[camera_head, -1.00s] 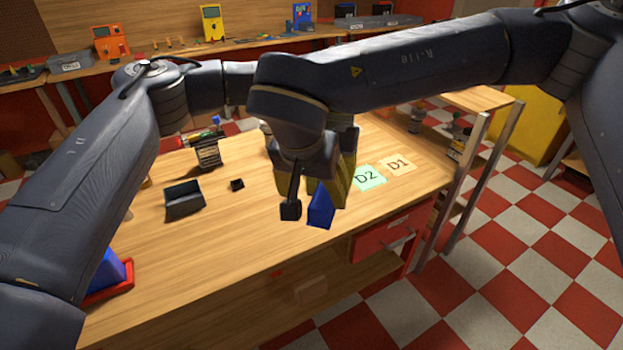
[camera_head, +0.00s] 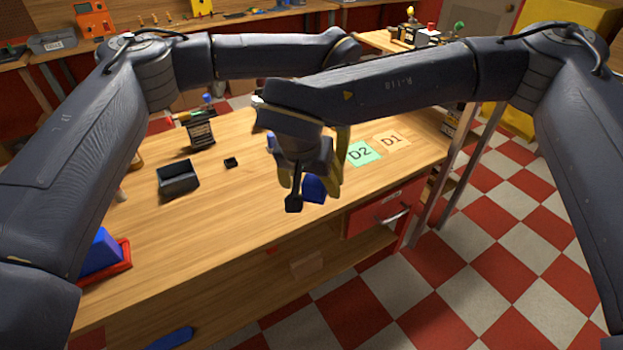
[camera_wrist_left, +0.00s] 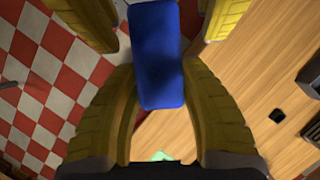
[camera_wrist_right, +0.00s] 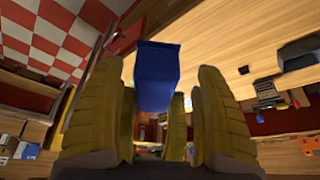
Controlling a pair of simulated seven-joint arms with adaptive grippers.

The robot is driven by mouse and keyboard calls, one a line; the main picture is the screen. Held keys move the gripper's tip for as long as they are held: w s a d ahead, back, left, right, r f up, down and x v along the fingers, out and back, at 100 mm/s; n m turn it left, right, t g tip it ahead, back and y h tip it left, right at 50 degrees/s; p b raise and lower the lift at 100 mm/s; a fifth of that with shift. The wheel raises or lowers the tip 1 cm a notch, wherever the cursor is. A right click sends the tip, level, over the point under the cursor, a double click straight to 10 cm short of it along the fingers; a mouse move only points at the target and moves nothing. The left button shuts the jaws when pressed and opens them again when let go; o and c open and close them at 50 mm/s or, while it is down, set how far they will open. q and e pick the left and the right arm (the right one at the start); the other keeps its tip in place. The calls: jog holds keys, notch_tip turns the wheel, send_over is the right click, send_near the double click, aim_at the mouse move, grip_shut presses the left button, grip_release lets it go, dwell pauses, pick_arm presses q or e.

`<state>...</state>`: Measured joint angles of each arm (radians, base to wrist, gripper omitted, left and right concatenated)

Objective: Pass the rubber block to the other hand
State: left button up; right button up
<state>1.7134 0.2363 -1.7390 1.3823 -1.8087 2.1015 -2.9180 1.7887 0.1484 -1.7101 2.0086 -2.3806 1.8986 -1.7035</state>
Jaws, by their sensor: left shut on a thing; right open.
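The rubber block, taken to be the blue block (camera_head: 314,188), hangs in the air over the bench's front part. My left gripper (camera_wrist_left: 160,80) is shut on it in the left wrist view, with a yellow finger on each side. In the head view my left gripper is mostly hidden behind the right arm. My right gripper (camera_head: 312,182) is open at the block. In the right wrist view the block (camera_wrist_right: 157,76) lies between its spread fingers (camera_wrist_right: 158,88), with gaps at both sides.
The wooden bench (camera_head: 240,215) is mostly clear below. It bears a dark open bin (camera_head: 178,180), a small black piece (camera_head: 231,162), a green D2 card (camera_head: 362,153) and an orange D1 card (camera_head: 392,141). A red tray (camera_head: 118,268) with a blue object stands at front left.

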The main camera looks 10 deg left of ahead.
jog(key=shift+c, duration=0.3)
jog(key=c, duration=1.3)
pick_arm(q)
jog(key=o, duration=1.2)
